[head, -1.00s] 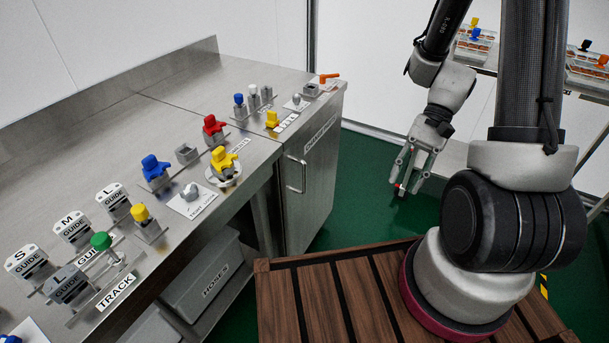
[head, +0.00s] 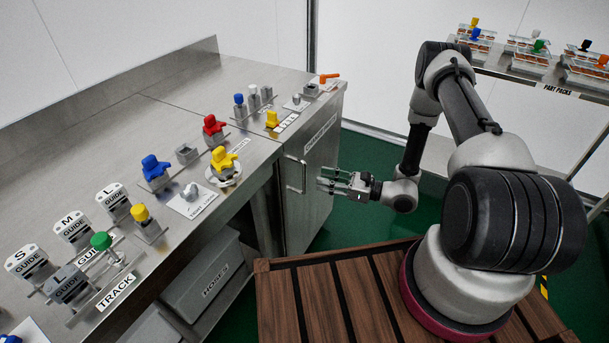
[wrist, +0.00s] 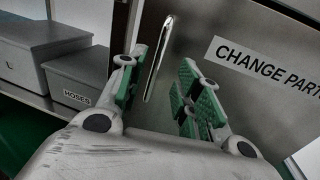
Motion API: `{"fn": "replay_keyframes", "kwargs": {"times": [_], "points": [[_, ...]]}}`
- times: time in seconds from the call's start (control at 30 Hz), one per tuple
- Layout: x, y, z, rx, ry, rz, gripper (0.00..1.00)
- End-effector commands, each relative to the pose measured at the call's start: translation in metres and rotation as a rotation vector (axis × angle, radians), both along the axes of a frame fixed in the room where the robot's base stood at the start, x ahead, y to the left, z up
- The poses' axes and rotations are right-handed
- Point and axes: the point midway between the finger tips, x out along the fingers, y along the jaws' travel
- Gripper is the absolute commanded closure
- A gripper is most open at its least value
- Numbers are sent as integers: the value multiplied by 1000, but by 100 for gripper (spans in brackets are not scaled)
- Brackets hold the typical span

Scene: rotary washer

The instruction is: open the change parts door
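The change parts door (head: 318,185) is a steel cabinet front under the right end of the counter, and it looks shut. Its label also shows in the wrist view, on the door (wrist: 225,85). A vertical bar handle (head: 296,174) is near the door's left edge. My gripper (head: 320,179) is open and empty, pointing at the handle from the right, apart from it. In the wrist view the handle (wrist: 158,60) lies ahead between the two green-padded fingers of my gripper (wrist: 157,90), nearer the left finger.
Grey bins, one labelled HOSES (head: 208,290), sit under the counter left of the door. The steel counter (head: 190,80) carries several coloured knobs and guide parts. A slatted wooden platform (head: 315,300) is in front. A rack (head: 540,75) stands at the back right.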

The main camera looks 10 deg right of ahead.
Motion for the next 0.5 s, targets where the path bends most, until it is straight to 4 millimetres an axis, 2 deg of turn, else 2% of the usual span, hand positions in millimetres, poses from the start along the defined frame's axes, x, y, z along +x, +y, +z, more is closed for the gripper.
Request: {"fn": "replay_keyframes", "kwargs": {"times": [0.3,0.5], "points": [[21,44,2,1,-7,9,66],[31,64,2,1,-6,8,66]]}}
